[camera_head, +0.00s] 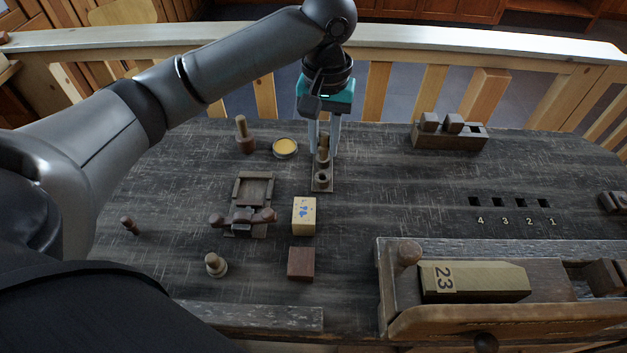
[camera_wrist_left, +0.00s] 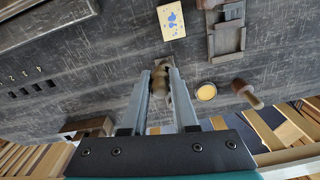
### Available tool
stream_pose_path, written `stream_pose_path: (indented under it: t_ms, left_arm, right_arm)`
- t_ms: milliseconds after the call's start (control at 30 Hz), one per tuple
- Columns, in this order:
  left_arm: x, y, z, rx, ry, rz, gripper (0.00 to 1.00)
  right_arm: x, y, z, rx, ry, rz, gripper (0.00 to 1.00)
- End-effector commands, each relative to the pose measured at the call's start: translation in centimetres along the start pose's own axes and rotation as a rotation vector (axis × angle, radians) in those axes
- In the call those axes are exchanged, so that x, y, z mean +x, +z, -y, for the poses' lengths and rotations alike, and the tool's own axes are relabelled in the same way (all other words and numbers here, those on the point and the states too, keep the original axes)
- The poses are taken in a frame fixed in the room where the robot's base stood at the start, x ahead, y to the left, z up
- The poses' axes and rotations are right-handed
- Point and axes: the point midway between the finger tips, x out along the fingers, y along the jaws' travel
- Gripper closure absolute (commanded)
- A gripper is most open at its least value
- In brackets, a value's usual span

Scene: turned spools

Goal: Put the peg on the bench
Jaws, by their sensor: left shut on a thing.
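My left gripper (camera_head: 325,145) points down over the far middle of the dark bench (camera_head: 400,190). It is shut on a brown turned peg (camera_head: 323,155), which shows between the fingers. The peg stands about upright over the far part of a narrow wooden strip (camera_head: 322,186) with a round hole at its near end. I cannot tell whether the peg's foot is in the strip or just above it. In the left wrist view the peg (camera_wrist_left: 161,82) sits between the two fingertips (camera_wrist_left: 161,72). My right gripper is not in view.
A turned spool (camera_head: 244,136) and a yellow-filled dish (camera_head: 285,148) stand left of the gripper. A blue-marked box (camera_head: 304,216), dark cube (camera_head: 301,264) and wooden frame (camera_head: 254,190) are nearer. A slotted block (camera_head: 450,136) stands far right. The bench between is bare.

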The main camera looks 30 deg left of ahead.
Motion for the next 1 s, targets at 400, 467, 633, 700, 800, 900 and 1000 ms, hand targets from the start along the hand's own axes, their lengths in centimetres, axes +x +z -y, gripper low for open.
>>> stream_pose_path:
  t_ms: [400,467,633,700,800,900,1000]
  left_arm:
    - [9.3,0.0,0.0,0.000,-0.001,-0.001,1.00]
    - [9.7,0.0,0.0,0.001,0.000,-0.001,1.00]
    - [11.8,0.1,0.0,0.000,-0.002,0.002,1.00]
    - [13.2,0.1,0.1,0.000,-0.002,0.001,1.00]
    - [14.7,0.0,0.0,0.001,-0.001,0.000,1.00]
    - [15.4,0.0,0.0,0.001,0.000,-0.001,1.00]
    - [15.5,0.0,0.0,0.002,0.000,-0.001,1.00]
  right_arm:
    - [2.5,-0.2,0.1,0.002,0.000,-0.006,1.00]
    - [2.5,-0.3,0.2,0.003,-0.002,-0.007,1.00]
    - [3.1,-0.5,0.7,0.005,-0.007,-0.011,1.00]
    - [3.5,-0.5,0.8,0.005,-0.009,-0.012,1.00]
    - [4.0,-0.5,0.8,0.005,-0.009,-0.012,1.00]
    - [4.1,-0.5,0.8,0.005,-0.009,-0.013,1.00]
    - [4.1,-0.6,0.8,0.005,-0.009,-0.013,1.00]
